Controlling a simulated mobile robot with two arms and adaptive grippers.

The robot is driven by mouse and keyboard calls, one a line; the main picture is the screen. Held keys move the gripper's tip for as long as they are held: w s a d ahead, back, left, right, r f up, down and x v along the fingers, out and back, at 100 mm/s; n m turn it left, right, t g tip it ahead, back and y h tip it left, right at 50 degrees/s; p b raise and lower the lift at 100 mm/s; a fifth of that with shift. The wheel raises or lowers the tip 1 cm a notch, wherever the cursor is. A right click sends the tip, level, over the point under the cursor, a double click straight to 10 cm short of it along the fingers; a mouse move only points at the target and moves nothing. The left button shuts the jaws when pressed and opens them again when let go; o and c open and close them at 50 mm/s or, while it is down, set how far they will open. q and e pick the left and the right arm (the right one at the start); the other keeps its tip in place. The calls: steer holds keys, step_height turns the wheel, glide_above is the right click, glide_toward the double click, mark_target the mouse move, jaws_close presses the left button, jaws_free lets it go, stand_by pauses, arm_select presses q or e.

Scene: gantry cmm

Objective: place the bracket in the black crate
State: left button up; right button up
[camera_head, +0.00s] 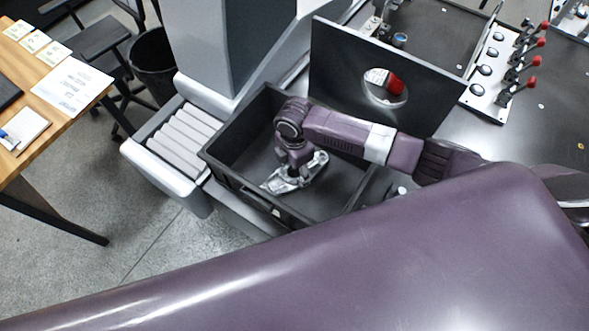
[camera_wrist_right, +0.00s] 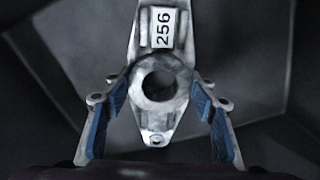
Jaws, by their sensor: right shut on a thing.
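The bracket (camera_head: 281,184) is a grey metal part inside the black crate (camera_head: 236,183), low over the floor; I cannot tell whether it touches it. My right gripper (camera_head: 297,172) reaches down into the crate and is shut on the bracket. In the right wrist view the bracket (camera_wrist_right: 160,108) has a round ring and a label reading 256, and the blue-padded fingers of the gripper (camera_wrist_right: 158,90) stand on either side of the ring. The dark crate interior (camera_wrist_right: 70,45) lies behind it. My left gripper is not in view.
The crate stands beside a grey roller conveyor (camera_head: 184,135). An upright dark plate (camera_head: 335,62) with a round hole stands right behind the crate. Red-handled clamps (camera_head: 512,70) are at the far right. A wooden desk (camera_head: 50,105) and a black bin (camera_head: 152,60) are at left.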

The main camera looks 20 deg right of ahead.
steer(key=o, duration=1.7)
steer(key=shift+c, duration=0.2)
step_height(320, 180, up, 12)
steer(key=shift+b, duration=0.45)
